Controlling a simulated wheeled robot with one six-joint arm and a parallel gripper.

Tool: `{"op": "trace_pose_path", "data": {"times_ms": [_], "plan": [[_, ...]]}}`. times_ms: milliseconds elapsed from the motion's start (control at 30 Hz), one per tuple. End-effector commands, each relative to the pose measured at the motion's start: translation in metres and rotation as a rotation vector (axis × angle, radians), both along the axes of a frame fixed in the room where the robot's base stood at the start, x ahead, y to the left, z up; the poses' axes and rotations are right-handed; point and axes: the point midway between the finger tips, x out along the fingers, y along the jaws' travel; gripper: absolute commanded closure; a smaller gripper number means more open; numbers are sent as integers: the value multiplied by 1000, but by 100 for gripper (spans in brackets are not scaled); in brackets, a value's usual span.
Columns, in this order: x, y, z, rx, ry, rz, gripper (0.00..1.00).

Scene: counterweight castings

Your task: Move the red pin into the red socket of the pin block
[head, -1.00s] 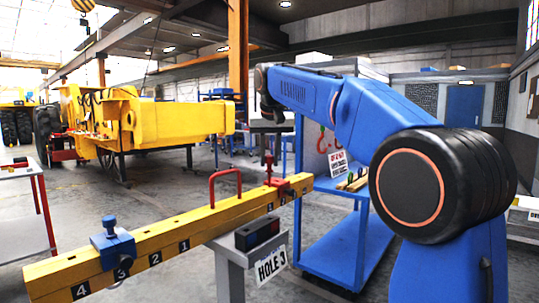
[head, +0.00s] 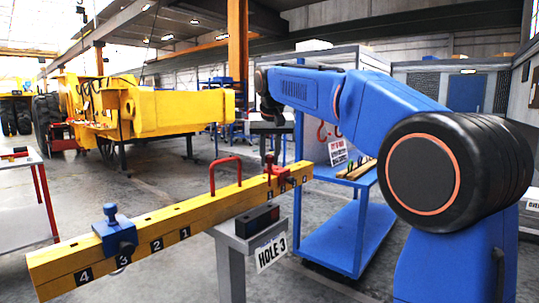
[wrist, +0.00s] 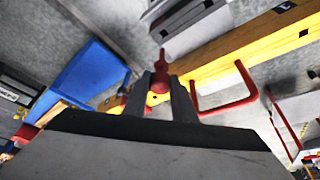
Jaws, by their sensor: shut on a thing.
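The red pin (wrist: 158,84) has a rounded head and sits between the two grey fingers of my gripper (wrist: 160,92) in the wrist view, which are shut on it. In the head view the red pin (head: 269,163) shows small and upright at the red clamp on the yellow beam, toward its far end. The gripper fingers are too small to make out there. A dark block (head: 257,221), seemingly the pin block, lies on a grey stand beside the beam, above a "HOLE 3" sign. Its sockets cannot be made out, and whether the pin is clear of the clamp cannot be told.
The numbered yellow beam (head: 170,221) crosses the front, with a red handle (head: 226,160) and a blue clamp (head: 116,233). A blue shelf cart (head: 345,232) stands to the right. A table (head: 20,185) is at left. Open floor lies between them.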

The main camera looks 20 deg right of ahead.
Motion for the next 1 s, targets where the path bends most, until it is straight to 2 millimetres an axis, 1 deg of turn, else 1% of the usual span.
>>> {"op": "trace_pose_path", "data": {"times_ms": [1000], "plan": [[0, 0, -41, 0, 1, 0, 100]]}}
